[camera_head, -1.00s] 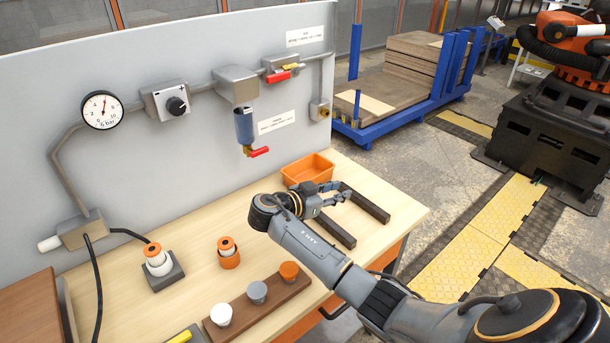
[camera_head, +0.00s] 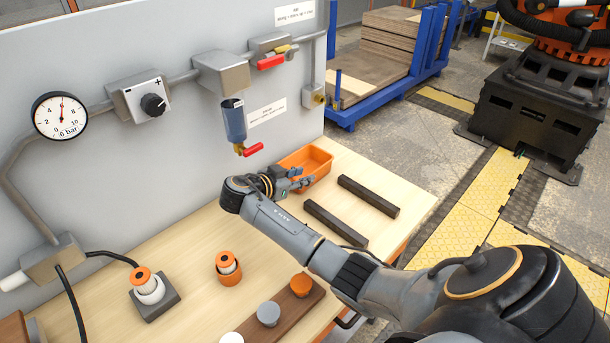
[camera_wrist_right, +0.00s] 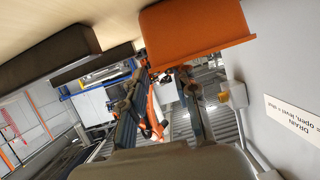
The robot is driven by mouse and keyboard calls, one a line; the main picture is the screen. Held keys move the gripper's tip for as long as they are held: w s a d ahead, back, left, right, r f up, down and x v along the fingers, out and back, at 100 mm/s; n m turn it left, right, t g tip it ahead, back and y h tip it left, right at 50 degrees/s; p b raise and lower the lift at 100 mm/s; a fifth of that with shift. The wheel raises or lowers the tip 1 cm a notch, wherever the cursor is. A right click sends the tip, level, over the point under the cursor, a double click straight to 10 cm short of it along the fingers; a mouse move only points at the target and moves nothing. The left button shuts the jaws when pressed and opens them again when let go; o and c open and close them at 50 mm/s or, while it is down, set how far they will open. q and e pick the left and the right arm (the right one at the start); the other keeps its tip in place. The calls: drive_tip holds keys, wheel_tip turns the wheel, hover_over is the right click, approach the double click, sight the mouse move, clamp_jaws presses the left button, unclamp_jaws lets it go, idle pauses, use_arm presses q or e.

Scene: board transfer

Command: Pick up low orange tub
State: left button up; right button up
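The low orange tub (camera_head: 318,160) stands at the back right of the wooden table, close to the grey panel. My right gripper (camera_head: 300,180) is at its near-left side and covers part of its front wall. In the right wrist view, which is turned over, the tub (camera_wrist_right: 195,38) fills the top middle. The two fingers of my right gripper (camera_wrist_right: 164,78) are spread with a gap between them, near the tub's lip. I cannot tell whether they touch it. My left gripper is not in view.
Two dark bars (camera_head: 368,196) lie on the table right of the gripper. A blue drain bowl (camera_head: 234,122) with a red lever hangs on the panel above the tub's left. An orange-and-white part (camera_head: 229,269) and a brown rack (camera_head: 290,311) stand nearer.

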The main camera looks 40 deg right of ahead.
sight(316, 171)
drive_tip(key=shift+w+d+f, duration=0.15)
drive_tip(key=shift+d+f, duration=0.2)
drive_tip(key=shift+d, duration=0.15)
drive_tip(key=shift+w+d, duration=0.1)
drive_tip(key=shift+d, duration=0.05)
drive_tip(key=x, duration=0.3)
drive_tip(key=b+x, duration=0.1)
drive_tip(key=shift+s+d+r, duration=0.15)
drive_tip(key=shift+s+d, duration=0.15)
drive_tip(key=shift+s, duration=0.1)
drive_tip(key=shift+w+d, duration=0.15)
drive_tip(key=shift+d, duration=0.35)
drive_tip(key=shift+a, duration=0.1)
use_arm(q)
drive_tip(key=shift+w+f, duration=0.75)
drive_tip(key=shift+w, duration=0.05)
use_arm(e)
clamp_jaws()
